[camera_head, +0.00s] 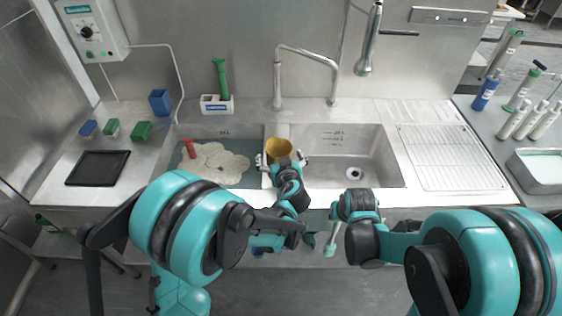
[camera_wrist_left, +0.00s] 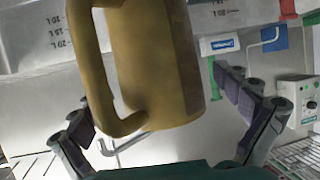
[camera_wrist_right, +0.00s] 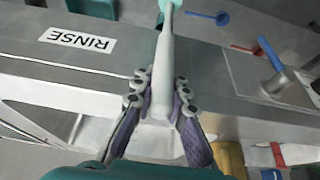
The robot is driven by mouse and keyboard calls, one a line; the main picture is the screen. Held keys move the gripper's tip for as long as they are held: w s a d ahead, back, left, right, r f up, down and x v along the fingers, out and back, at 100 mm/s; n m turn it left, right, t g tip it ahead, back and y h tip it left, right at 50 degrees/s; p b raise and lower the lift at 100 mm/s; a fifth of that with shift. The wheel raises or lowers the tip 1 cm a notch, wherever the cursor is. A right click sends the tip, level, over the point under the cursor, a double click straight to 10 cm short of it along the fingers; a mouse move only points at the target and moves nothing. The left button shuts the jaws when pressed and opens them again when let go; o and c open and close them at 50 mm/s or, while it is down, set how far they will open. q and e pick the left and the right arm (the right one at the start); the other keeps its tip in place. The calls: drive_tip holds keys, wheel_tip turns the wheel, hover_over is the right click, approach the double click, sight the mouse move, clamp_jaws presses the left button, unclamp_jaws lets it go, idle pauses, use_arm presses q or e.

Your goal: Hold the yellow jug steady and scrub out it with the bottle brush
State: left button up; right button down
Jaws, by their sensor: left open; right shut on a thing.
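The yellow jug (camera_head: 279,148) is at the divider between the two sink basins. My left gripper (camera_head: 281,160) has its fingers apart on either side of it. In the left wrist view the jug (camera_wrist_left: 155,60), with its loop handle, lies between the spread fingers (camera_wrist_left: 160,115), with gaps visible on both sides. My right gripper (camera_wrist_right: 160,98) is shut on a pale handle with a teal end, apparently the bottle brush (camera_wrist_right: 163,50). In the head view the brush (camera_head: 333,238) hangs in front of the counter's front edge. The right fingertips are mostly hidden there.
The left basin holds foamy water (camera_head: 213,162) and a red-handled item (camera_head: 188,148). The right basin (camera_head: 345,160) looks empty. A faucet (camera_head: 279,85) stands behind the sink, beside a green brush (camera_head: 221,78) in a white holder. A wire rack (camera_head: 452,155) lies at right.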

use_arm(q)
drive_tip(key=c, duration=1.2)
